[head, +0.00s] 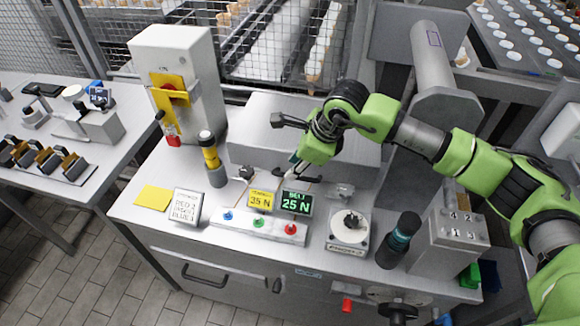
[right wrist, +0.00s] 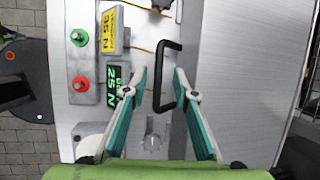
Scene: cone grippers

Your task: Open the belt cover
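The belt cover (head: 252,122) is a long grey metal box at the back of the bench in the head view. Its smooth grey face fills the right of the right wrist view (right wrist: 235,65). A black bar handle (right wrist: 158,80) sits at its near edge. My right gripper (right wrist: 160,72) is open, with pale and teal fingers. The handle's bar lies between its fingertips, and I see no clear grip on it. In the head view my right gripper (head: 296,160) reaches down over the cover's front edge, mostly hiding the handle. My left gripper is not in view.
In front of the handle stand a yellow display (head: 261,200), a green "25 N" display (head: 297,203) and a strip of coloured buttons (head: 258,229). A white dial (head: 349,229) and dark cylinder (head: 398,240) stand to the right. A yellow-black post (head: 212,160) stands left.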

